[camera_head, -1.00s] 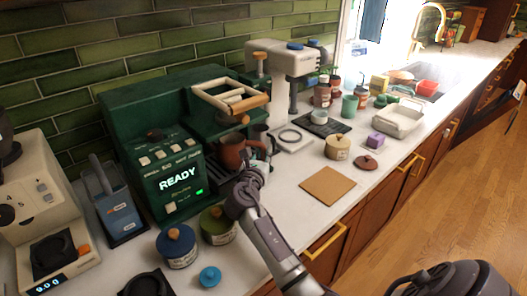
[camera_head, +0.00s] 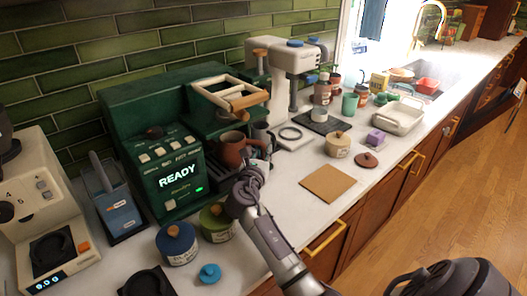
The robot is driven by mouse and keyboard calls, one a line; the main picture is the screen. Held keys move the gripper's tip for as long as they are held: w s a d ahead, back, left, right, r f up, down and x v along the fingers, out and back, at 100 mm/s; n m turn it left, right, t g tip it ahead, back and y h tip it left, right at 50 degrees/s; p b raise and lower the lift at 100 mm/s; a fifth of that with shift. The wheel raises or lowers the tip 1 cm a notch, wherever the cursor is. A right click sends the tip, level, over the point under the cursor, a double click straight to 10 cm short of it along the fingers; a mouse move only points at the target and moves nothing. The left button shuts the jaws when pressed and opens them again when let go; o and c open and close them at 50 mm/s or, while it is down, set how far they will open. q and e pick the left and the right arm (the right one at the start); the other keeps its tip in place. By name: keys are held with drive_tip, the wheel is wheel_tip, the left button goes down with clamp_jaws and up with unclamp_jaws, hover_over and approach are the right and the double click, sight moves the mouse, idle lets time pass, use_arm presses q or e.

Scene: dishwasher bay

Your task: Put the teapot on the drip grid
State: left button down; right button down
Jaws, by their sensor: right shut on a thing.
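The teapot (camera_head: 231,149) is reddish-brown and stands upright at the front of the green espresso machine, below its cream and wooden handles. My right gripper (camera_head: 256,167) is shut on the teapot at its right side, and the fingers partly hide the contact. The drip grid (camera_head: 219,176) is a dark slatted strip at the machine's base, under and left of the teapot, partly hidden by the teapot and gripper. I cannot tell whether the teapot's bottom touches the grid.
The green espresso machine (camera_head: 129,122) stands close behind. A cork mat (camera_head: 328,184) lies on the clear counter to the right.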

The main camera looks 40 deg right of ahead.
drive_tip(key=c, duration=1)
unclamp_jaws()
drive_tip(key=shift+f, duration=0.15)
drive_tip(key=v, duration=1.2)
drive_tip(key=shift+s, duration=0.1)
